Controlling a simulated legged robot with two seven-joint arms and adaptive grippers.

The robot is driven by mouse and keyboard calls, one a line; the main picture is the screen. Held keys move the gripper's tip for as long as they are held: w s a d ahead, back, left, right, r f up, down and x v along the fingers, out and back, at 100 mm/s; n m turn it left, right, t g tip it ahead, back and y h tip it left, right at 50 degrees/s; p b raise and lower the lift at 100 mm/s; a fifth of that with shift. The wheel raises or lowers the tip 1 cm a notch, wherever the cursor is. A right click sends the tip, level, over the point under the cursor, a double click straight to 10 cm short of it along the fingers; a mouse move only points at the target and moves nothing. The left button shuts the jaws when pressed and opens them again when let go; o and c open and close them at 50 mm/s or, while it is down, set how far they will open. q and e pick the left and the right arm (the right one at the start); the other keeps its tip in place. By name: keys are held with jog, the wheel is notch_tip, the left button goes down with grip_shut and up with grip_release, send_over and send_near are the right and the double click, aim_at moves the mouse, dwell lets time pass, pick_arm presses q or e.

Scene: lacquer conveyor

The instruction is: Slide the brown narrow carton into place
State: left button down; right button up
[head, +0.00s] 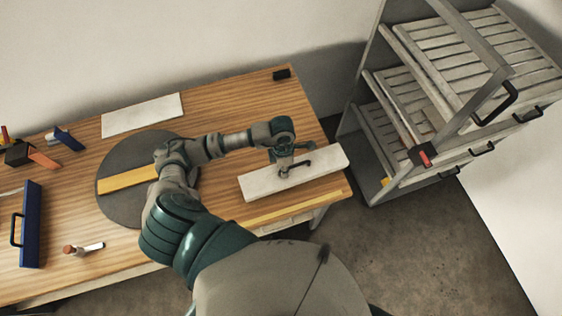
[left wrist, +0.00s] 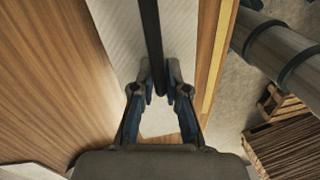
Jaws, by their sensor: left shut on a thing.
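No brown narrow carton can be made out in either view. A long white panel (head: 325,170) with a black bar handle lies near the right end of the wooden table. My left gripper (head: 291,158) is above this panel and shut on the black handle (head: 300,165). In the left wrist view, the fingers of my left gripper (left wrist: 166,92) close around the black handle (left wrist: 150,30), with the pale panel (left wrist: 115,25) beneath. My right gripper is not in view.
A grey disc (head: 115,207) with a yellow strip (head: 125,180) lies on the table (head: 220,105), near a white sheet (head: 145,113). A blue panel (head: 31,225) with a handle and small tools are at left. A slatted rack (head: 385,140) stands right, beyond a floor gap.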

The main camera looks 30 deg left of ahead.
pick_arm(q)
jog(key=shift+s+d+f+p, duration=0.1)
jog(key=shift+s+d+p, duration=0.1)
jog(key=shift+s+d, duration=0.95)
jog(key=shift+s+d+f+p, duration=0.1)
jog(key=shift+s+d+p, duration=0.05)
jog(key=shift+s+d, duration=0.95)
jog(key=shift+w+d, duration=0.15)
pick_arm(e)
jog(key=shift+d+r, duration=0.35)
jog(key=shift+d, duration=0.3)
pick_arm(q)
jog(key=c, duration=1.1)
grip_release()
jog(key=shift+w+r, duration=0.1)
jog(key=shift+w, duration=0.05)
jog(key=shift+w+r, duration=0.1)
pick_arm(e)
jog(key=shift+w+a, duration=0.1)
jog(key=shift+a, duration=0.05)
pick_arm(q)
notch_tip(320, 180, up, 12)
jog(key=w+a, duration=0.1)
jog(key=shift+w+a+f, duration=0.15)
jog(key=shift+f, duration=0.1)
